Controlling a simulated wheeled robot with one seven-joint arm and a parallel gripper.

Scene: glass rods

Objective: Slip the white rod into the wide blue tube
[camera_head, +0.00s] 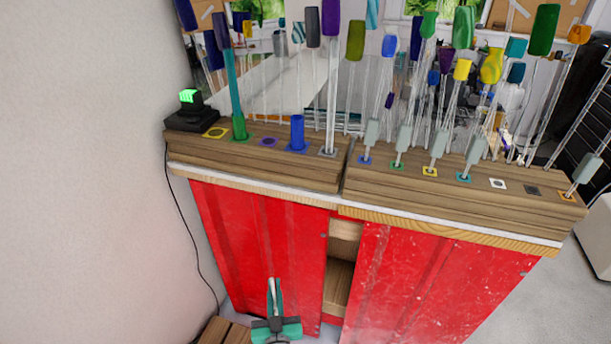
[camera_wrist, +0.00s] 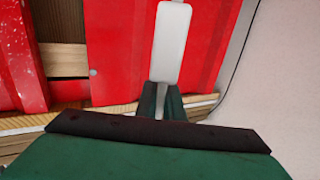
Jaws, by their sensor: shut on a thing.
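My gripper (camera_head: 275,300) is low in front of the red cabinet, well below the bench top. It is shut on the white rod (camera_head: 272,285), which sticks up from between the fingers in the head view. The wide blue tube (camera_head: 297,132) stands upright on a blue-marked square on the left wooden block, up and slightly right of my gripper.
The left block (camera_head: 255,165) also holds a green tube (camera_head: 239,127) and a tall clear rod (camera_head: 332,90). The right block (camera_head: 450,205) carries several pale-handled rods and an empty white-marked hole (camera_head: 498,184). Many tall rods crowd behind. A black device (camera_head: 190,110) stands at the left end.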

